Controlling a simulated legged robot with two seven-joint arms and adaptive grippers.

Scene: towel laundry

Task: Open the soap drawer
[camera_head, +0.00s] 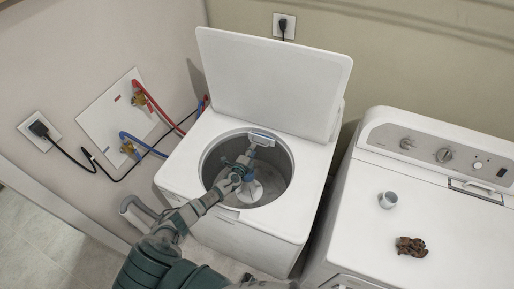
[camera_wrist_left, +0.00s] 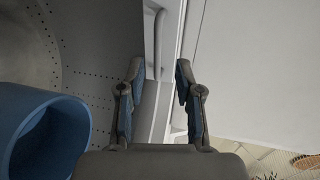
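The white top-load washer (camera_head: 190,160) stands with its lid (camera_head: 275,80) raised. The soap drawer (camera_head: 262,138) appears as a small pale piece at the back rim of the drum opening. My left gripper (camera_head: 250,153) reaches into the opening, just in front of and below that piece. In the left wrist view my left gripper (camera_wrist_left: 160,75) is open, with nothing between its fingers. A pale handle-like bar (camera_wrist_left: 158,45) shows just beyond the fingertips, apart from them as far as I can tell. My right gripper is not in view.
The perforated drum wall (camera_wrist_left: 95,75) and a blue rounded part (camera_wrist_left: 45,140) lie left of my left gripper. A second white machine (camera_head: 450,235) stands at right, bearing a small white cup (camera_head: 388,200) and a brown crumpled item (camera_head: 411,247). Hoses (camera_head: 155,105) run along the left wall.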

